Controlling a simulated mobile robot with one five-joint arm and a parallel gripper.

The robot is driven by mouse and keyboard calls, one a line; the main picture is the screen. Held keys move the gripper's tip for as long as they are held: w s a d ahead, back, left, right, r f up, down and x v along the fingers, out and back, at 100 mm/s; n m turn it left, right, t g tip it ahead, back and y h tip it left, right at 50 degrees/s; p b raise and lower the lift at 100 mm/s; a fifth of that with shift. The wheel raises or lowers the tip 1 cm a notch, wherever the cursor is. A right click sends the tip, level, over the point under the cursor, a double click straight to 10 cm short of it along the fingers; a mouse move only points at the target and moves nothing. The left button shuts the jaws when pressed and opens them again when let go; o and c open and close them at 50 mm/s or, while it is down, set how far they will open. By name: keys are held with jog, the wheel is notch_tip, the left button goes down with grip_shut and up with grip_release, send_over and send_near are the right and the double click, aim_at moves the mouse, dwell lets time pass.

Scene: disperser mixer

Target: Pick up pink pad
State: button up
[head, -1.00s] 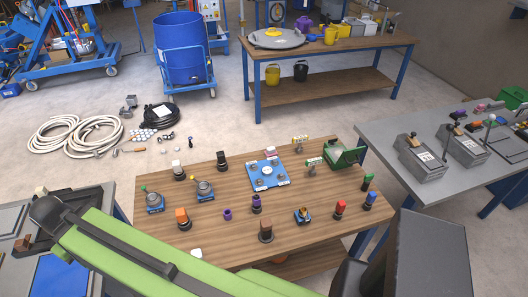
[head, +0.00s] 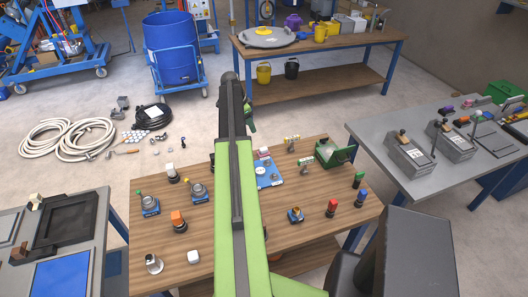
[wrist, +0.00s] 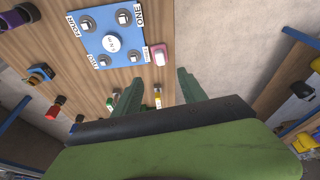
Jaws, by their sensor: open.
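The pink pad (wrist: 159,55) lies on the wooden table beside the blue plate (wrist: 108,35), close to the table edge. It is a small block with a pale top. The blue plate carries several square studs and labels, and shows partly in the head view (head: 268,174). My gripper (wrist: 158,84) is open and empty in the wrist view. Its two green fingers are spread apart, with the pad just beyond the gap between their tips and not between them. In the head view my arm covers much of the gripper.
Valves with coloured tops, including an orange one (head: 178,220) and a red one (head: 332,207), stand around the table. A green device (head: 334,153) is at its back right. Grey benches stand on both sides.

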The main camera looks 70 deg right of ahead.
jog(key=b, duration=1.2)
send_over(263, 148)
jog(key=w+a, duration=0.2)
jog(key=f, duration=1.1)
jog(key=shift+s+d+f, duration=0.15)
jog(key=shift+s+f, duration=0.05)
jog(key=shift+f, duration=0.2)
jog(key=shift+s+d+f, duration=0.1)
jog(key=b+x, duration=0.5)
jog(key=shift+s+d, duration=0.1)
grip_shut()
